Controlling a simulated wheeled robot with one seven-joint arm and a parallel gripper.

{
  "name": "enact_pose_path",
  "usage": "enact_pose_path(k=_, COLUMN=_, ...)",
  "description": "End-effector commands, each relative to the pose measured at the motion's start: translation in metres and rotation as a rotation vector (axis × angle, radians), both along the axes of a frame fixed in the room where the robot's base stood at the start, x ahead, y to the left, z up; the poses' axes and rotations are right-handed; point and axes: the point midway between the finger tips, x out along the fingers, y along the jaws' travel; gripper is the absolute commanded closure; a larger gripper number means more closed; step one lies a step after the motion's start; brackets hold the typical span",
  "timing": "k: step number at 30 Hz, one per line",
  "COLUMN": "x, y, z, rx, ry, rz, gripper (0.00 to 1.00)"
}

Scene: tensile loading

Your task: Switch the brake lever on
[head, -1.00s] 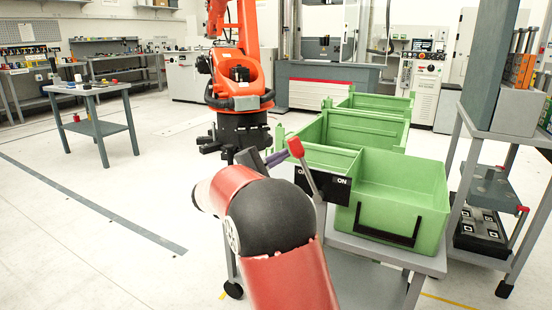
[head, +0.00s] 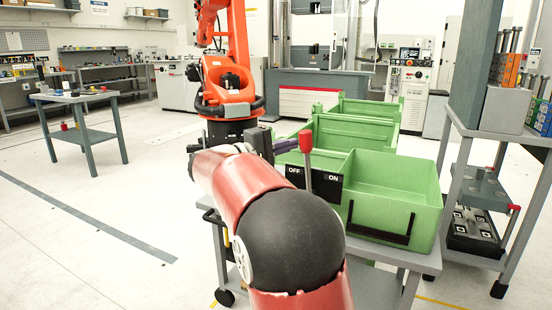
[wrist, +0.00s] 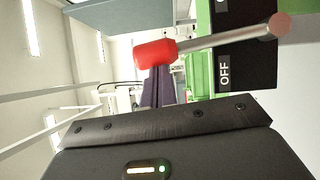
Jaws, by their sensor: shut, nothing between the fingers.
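The brake lever (head: 308,174) is a grey rod with a red knob, in front of a black panel (head: 329,184) marked OFF and ON. It stands nearly upright in the head view, between the two words. In the wrist view the lever (wrist: 222,39) lies sideways, its red knob slanting toward the OFF side. My gripper (head: 286,147) is just left of the knob, on the OFF side. Its purple fingers (wrist: 158,88) are shut and empty, partly behind the knob in the wrist view. I cannot tell whether they touch the lever.
Green bins (head: 395,192) stand on a grey cart right of and behind the panel. A grey shelf rack (head: 458,195) is at the right. An orange robot arm (head: 228,80) stands behind my gripper. The floor at left is open up to a small table (head: 75,98).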

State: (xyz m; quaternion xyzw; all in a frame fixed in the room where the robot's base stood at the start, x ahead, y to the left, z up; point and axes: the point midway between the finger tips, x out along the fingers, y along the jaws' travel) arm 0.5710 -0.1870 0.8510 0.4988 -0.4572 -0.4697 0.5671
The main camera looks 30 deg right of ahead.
Motion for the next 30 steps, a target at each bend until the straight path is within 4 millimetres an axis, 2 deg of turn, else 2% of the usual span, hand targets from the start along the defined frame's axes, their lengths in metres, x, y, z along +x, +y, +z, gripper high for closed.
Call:
enact_pose_path(k=6, x=-0.026, y=-0.020, z=0.004, rx=0.127, ry=-0.167, rz=-0.003, gripper=1.00)
enact_pose_path(k=15, x=-0.054, y=-0.042, z=0.006, rx=0.276, ry=-0.356, rz=-0.002, gripper=1.00)
enact_pose_path(k=21, x=-0.066, y=-0.051, z=0.005, rx=0.342, ry=-0.441, rz=0.000, gripper=1.00)
enact_pose_path(k=30, x=-0.074, y=-0.058, z=0.004, rx=0.388, ry=-0.496, rz=-0.001, gripper=1.00)
